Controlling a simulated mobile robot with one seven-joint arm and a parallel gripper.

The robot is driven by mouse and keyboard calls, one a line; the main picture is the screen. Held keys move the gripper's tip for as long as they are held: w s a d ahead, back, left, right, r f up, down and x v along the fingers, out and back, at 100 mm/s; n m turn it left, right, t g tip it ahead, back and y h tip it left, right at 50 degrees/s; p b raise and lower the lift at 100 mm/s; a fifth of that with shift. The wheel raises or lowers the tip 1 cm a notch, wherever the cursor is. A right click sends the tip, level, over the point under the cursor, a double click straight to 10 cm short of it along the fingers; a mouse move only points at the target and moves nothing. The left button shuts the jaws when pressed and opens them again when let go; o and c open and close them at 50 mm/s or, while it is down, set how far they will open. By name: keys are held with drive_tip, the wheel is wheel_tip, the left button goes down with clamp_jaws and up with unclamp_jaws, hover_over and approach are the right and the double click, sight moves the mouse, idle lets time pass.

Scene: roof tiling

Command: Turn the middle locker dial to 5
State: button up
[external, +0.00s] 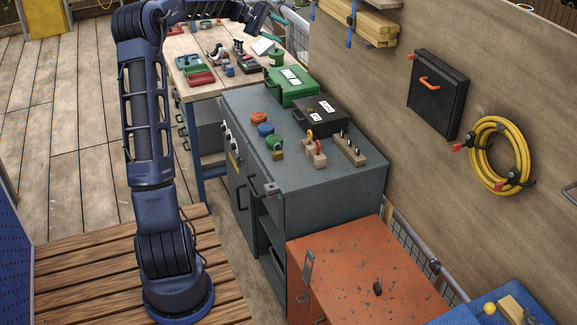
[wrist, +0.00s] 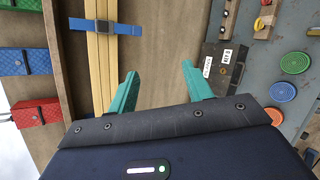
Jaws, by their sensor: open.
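The grey locker (external: 318,185) stands right of my arm in the external view. Small pale round dials (external: 228,136) sit high on its left-facing front, above the door. They are too small for me to tell the middle one's setting. The dials do not show in the wrist view. My gripper (wrist: 160,70) is open, with two teal fingers apart and nothing between them. In the external view my arm reaches up and over toward the workbench at the back, away from the dials.
Coloured round pieces (external: 266,129), a green case (external: 291,86) and a black box (external: 320,113) stand on the locker top. A workbench (external: 205,45) with tools is behind. An orange cabinet (external: 350,262) stands in front. The deck left of the locker is clear.

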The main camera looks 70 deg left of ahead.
drive_tip(key=s+a+f+n+t+y, duration=0.2)
drive_tip(key=s+a+n+t+y, duration=0.15)
drive_tip(key=s+a, duration=1.1)
drive_tip(key=s+a+f+n+t+y, duration=0.1)
drive_tip(key=s+a+n+t+y, duration=0.3)
drive_tip(key=s+a, duration=1)
drive_tip(key=g+h, duration=0.1)
drive_tip(key=h, duration=0.1)
approach(228, 137)
drive_tip(key=w+a, duration=0.1)
drive_tip(key=w, duration=0.6)
drive_tip(key=shift+w+a+f, duration=0.35)
drive_tip(key=shift+n, duration=0.25)
drive_tip(key=shift+c, duration=0.2)
drive_tip(key=c, duration=0.9)
